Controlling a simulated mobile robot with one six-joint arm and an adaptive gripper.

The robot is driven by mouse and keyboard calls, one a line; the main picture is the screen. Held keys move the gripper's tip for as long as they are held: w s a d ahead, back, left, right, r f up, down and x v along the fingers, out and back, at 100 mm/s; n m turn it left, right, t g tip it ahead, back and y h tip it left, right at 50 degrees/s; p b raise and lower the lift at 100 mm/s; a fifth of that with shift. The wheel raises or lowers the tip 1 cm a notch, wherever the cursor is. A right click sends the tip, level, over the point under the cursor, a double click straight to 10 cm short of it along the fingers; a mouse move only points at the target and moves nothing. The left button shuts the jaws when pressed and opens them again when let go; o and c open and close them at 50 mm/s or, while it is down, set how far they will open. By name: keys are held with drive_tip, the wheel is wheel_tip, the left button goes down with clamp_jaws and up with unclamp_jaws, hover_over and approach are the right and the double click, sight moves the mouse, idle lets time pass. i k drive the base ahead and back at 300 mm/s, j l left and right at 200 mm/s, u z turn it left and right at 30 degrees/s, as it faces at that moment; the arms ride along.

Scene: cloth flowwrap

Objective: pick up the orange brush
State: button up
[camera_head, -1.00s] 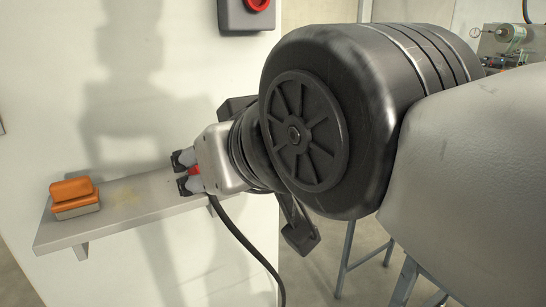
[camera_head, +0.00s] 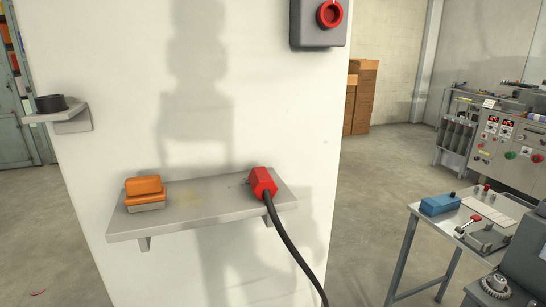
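The orange brush (camera_head: 144,186) lies at the left end of a grey wall shelf (camera_head: 200,213). It has an orange upper part and a pale grey-beige lower part that rests on the shelf. Nothing touches it from above, and its front and top are in plain view. My gripper is not in the current view, so its opening and anything in it cannot be seen.
A red plug-like piece (camera_head: 262,183) with a black cable (camera_head: 290,243) lies at the shelf's right end; the cable hangs over the front edge. The shelf middle is clear. A red-button box (camera_head: 318,24) is above. A small shelf with a black ring (camera_head: 51,103) is left.

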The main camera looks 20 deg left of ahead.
sight(144, 193)
drive_tip(key=k+u, duration=0.1)
drive_tip(key=u, duration=1.55)
